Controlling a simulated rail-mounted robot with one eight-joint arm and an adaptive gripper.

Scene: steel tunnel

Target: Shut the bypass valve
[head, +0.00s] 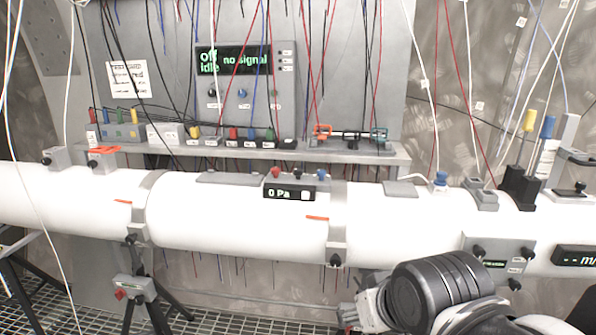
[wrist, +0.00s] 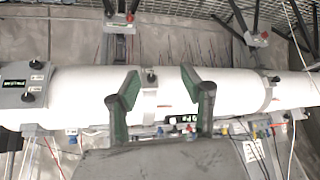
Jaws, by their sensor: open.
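No part carries a readable bypass valve label, so I cannot tell which it is. Candidates are the grey box (head: 490,246) with black knobs and a small green display on the pipe's right part, and the black clamp knob (head: 336,260) under the middle pipe joint. In the wrist view, that box (wrist: 22,86) is at the left and the clamp knob (wrist: 151,77) shows between the fingers. My gripper (wrist: 160,88) is open, with its two green-grey fingers apart and nothing between them. In the head view my wrist covers the pipe's lower right.
The white pipe (head: 235,215) runs across, with a 0 Pa display (head: 289,192) on it. Behind it, a shelf (head: 240,150) holds coloured plugs under a panel reading "Off idle no signal" (head: 236,60). Wires hang all around. A tripod stand (head: 135,289) is at lower left.

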